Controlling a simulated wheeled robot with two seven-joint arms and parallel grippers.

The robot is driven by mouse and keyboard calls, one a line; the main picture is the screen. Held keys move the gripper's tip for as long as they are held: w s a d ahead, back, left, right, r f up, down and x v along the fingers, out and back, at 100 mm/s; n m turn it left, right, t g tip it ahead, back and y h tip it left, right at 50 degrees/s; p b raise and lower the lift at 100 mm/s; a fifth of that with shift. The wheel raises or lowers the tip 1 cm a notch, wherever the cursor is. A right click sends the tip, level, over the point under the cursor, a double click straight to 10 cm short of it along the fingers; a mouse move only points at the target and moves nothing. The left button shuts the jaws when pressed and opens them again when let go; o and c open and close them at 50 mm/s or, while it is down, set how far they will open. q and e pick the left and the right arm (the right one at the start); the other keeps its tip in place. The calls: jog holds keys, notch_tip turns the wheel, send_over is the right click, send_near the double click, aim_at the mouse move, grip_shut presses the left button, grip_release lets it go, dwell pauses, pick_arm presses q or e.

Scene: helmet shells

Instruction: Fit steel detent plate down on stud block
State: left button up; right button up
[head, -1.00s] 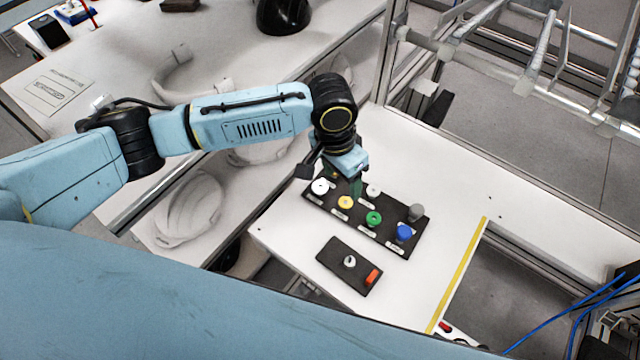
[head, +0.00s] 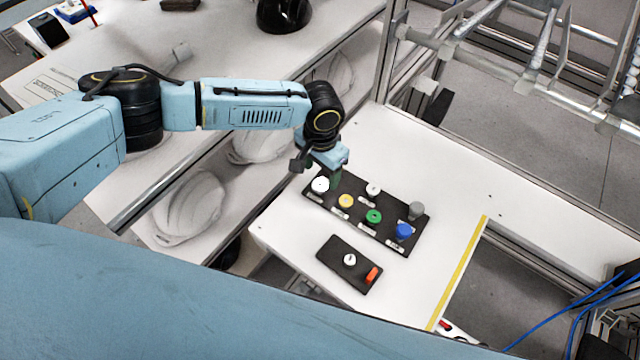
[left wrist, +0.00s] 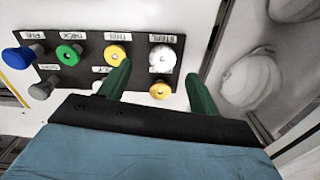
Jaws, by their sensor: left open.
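The steel detent plate appears to be the whitish round piece (head: 320,185) at the left end of the black rack's front row. In the left wrist view this plate (left wrist: 163,58) sits by a label that seems to read STEEL. My left gripper (head: 335,180) is open and empty above the rack's left end. Its green fingers (left wrist: 158,84) are apart in the left wrist view, with the plate just beyond the gap between them. The stud block looks to be the small dark block (head: 336,267) with a white stud and an orange piece. My right gripper is not in view.
The black rack (head: 387,241) also holds yellow (head: 345,202), green (head: 373,216), blue (head: 403,231), white (head: 373,190) and grey (head: 416,210) pieces. Another yellow piece (left wrist: 161,90) is near the fingers. The white table (head: 440,180) is clear right of the rack. Helmet shells (head: 190,205) lie left.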

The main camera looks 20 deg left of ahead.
aim_at(320, 185)
pick_arm(q)
jog(key=shift+w+a+f, duration=0.15)
jog(key=shift+f, duration=2.05)
jog(key=shift+f, duration=0.2)
jog(key=c, duration=1.1)
jog(key=shift+o, duration=0.2)
jog(key=shift+r, duration=0.1)
